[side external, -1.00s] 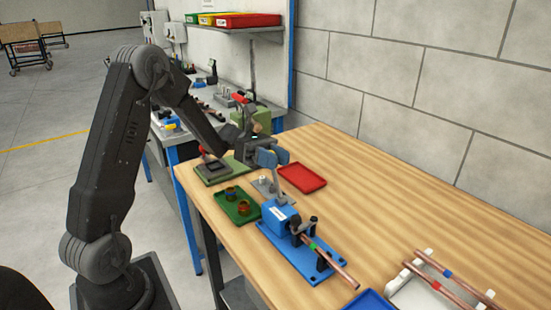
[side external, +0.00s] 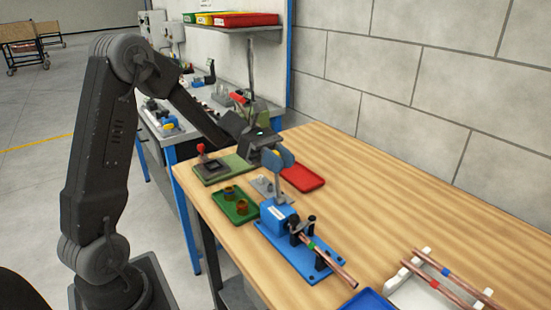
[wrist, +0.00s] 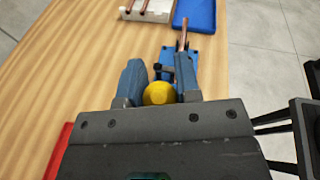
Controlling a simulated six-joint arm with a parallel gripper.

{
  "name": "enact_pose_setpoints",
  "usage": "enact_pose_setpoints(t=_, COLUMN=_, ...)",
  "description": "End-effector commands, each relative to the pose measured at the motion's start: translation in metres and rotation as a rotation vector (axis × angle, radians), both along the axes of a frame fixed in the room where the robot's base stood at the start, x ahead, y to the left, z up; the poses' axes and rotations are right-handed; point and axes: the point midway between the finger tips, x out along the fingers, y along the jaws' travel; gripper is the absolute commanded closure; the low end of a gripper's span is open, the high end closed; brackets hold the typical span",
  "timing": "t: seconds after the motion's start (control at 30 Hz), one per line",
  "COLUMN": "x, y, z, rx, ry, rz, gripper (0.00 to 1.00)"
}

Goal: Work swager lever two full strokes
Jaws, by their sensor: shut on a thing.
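The blue swager (side external: 280,222) sits on its blue base plate (side external: 325,268) on the wooden bench. Its grey lever (side external: 277,190) stands nearly upright from the block. My gripper (side external: 279,158) is shut around the lever's top end. In the wrist view, my gripper (wrist: 160,92) has the yellow lever knob (wrist: 159,93) between its two blue-grey fingers. A copper tube (side external: 335,266) with a green band lies through the black clamp (side external: 303,229) and slopes down to the right. It also shows in the wrist view (wrist: 183,36). The knob is hidden in the side view.
A green tray (side external: 235,215) with two brown ring-like parts lies left of the swager. An empty red tray (side external: 303,179) lies behind. A white rack (side external: 420,292) with copper tubes and a blue tray (side external: 367,301) are at front right. The right of the bench is clear.

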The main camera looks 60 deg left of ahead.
Motion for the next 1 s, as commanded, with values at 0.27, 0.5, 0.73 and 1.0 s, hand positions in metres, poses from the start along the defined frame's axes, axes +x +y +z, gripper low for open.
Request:
enact_pose_setpoints(t=0.27, x=0.0, y=-0.029, z=-0.001, rx=0.254, ry=-0.005, rz=-0.004, gripper=1.0)
enact_pose_setpoints(t=0.5, x=0.0, y=-0.048, z=-0.008, rx=0.443, ry=-0.004, rz=-0.003, gripper=1.0)
enact_pose_setpoints(t=0.73, x=0.0, y=-0.059, z=-0.015, rx=0.522, ry=0.001, rz=-0.002, gripper=1.0)
enact_pose_setpoints(t=1.0, x=0.0, y=-0.066, z=-0.02, rx=0.519, ry=0.003, rz=-0.002, gripper=1.0)
